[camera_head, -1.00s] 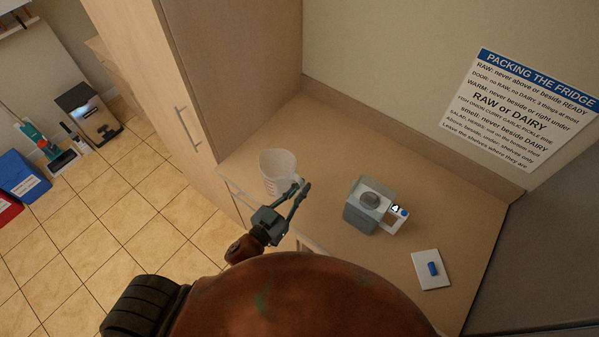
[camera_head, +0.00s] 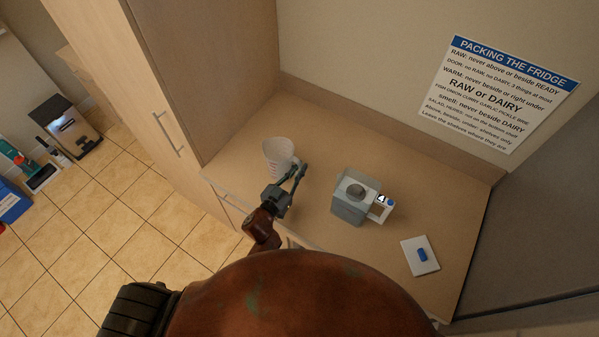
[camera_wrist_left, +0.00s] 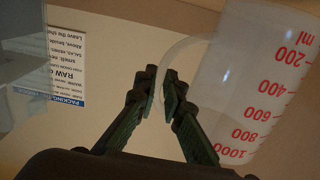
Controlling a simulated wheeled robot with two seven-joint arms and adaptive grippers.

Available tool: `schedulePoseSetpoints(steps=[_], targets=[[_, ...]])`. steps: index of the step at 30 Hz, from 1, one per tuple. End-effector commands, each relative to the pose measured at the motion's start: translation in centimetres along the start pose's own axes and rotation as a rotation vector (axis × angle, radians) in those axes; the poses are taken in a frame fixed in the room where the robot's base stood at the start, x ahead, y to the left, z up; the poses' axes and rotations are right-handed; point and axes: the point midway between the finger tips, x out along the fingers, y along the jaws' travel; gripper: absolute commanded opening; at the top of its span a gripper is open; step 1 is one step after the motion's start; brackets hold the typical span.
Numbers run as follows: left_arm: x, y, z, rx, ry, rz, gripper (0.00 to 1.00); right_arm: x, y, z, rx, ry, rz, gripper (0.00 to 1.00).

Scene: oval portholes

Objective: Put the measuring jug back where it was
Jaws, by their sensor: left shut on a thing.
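The measuring jug (camera_head: 279,157) is a translucent white, tapered jug over the left part of the counter, near the tall cabinet. In the left wrist view the jug (camera_wrist_left: 258,75) fills the right side, with red markings upside down in that picture. My left gripper (camera_head: 299,169) is to the right of the jug, at its handle. In the left wrist view the fingers (camera_wrist_left: 167,98) are shut on the curved handle. I cannot tell whether the jug's base touches the counter. My right gripper is not in view.
A grey box-like container (camera_head: 350,208) with a round knob and a tag marked 4 stands mid-counter. A white card with a blue piece (camera_head: 421,255) lies to its right. The counter's back strip (camera_head: 400,165) is clear. A tall cabinet (camera_head: 215,80) bounds the left.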

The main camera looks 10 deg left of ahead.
Motion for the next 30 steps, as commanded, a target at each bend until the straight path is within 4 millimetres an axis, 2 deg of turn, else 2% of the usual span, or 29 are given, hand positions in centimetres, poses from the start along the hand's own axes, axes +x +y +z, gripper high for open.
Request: schedulePoseSetpoints(steps=[1,4,16,17,24,30], targets=[[0.0,0.1,0.9,-0.004,-0.003,-0.002,0.00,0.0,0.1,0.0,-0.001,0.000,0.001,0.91],[0.0,0.1,1.7,-0.002,-0.001,-0.002,0.00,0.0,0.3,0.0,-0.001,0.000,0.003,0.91],[-0.1,0.1,2.3,0.000,0.000,0.000,0.00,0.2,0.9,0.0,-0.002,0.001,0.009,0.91],[-0.1,0.1,2.3,-0.001,-0.001,-0.001,0.10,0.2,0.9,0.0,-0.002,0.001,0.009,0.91],[-0.1,0.1,2.2,0.000,-0.001,-0.001,0.26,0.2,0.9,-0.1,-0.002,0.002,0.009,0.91],[-0.1,0.1,2.2,0.000,-0.001,-0.001,0.26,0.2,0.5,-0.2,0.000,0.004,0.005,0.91]])
